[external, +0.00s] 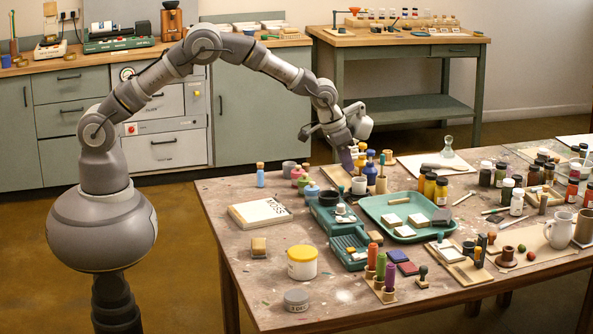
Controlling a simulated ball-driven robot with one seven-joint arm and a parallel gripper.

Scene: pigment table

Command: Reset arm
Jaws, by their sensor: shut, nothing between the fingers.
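My gripper (347,163) points down above the back part of the table, close to a group of small bottles. Its fingers look shut with nothing held. The fingertips are small and dark here, and I cannot tell how far they are above the things below. A blue bottle (370,157) stands just right of the fingers.
A green tray (376,221) with pale blocks is in the middle of the table. A book (260,213), a yellow-lidded tub (302,262) and several bottles crowd the rest. A white mug (559,230) stands at the right.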

